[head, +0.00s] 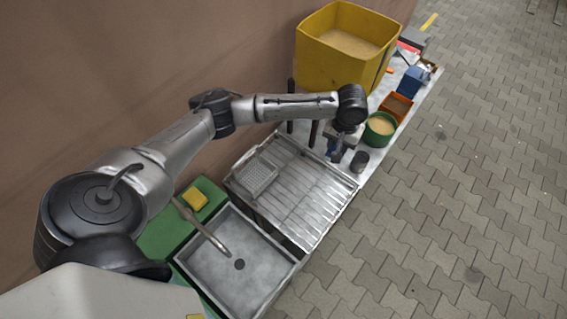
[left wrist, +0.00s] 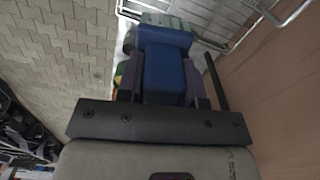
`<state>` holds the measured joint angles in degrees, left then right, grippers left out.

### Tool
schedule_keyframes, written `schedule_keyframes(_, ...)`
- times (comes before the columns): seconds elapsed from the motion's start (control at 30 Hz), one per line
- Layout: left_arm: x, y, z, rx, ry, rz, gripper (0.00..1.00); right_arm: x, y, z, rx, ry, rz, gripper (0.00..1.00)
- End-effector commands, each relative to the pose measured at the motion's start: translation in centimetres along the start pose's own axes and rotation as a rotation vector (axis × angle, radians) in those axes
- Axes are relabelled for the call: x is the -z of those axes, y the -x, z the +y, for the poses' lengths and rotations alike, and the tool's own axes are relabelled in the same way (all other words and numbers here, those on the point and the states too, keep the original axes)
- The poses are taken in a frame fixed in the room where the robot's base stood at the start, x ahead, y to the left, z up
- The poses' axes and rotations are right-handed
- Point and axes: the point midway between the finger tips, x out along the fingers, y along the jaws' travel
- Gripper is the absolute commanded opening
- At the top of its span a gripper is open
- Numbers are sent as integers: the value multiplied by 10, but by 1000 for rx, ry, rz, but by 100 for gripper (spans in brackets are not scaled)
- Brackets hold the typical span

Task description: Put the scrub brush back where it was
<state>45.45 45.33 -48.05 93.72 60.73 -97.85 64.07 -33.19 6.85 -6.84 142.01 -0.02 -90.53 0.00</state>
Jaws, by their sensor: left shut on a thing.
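My left gripper (head: 340,143) is shut on the blue scrub brush (left wrist: 166,70), whose blue body sits between the two fingers in the left wrist view. Pale bristles (left wrist: 165,20) show at its far end. In the head view only a small blue part of the brush (head: 332,147) shows below the wrist; the rest is hidden by the gripper. The gripper is over the far end of the metal drying rack (head: 310,205), near a dark grey cup (head: 359,162). I cannot tell whether the brush touches anything. My right gripper is not in view.
A sink (head: 265,262) and a yellow sponge (head: 194,198) on a green surface (head: 160,236) lie nearer. Beyond the rack are a green bowl (head: 380,129), an orange tray (head: 397,107), a blue box (head: 410,81) and a yellow bin (head: 318,62). A brown wall runs along the left.

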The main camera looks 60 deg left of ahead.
Motion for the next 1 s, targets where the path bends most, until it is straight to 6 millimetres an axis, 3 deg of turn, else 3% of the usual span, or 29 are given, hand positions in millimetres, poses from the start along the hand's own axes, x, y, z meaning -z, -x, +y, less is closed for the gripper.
schedule_keyframes(0.03, 18, -29, -7, -1, 52, 0, 15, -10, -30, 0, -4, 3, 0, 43)
schedule_keyframes(0.3, 91, -96, -56, 0, 303, -2, 15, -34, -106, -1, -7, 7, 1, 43)
schedule_keyframes(0.5, 124, -141, -93, 0, 457, -1, 15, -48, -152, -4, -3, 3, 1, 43)
schedule_keyframes(0.7, 141, -173, -119, 1, 557, -1, 15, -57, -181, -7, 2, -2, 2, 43)
schedule_keyframes(1.0, 143, -196, -144, 4, 615, 2, 15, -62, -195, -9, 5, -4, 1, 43)
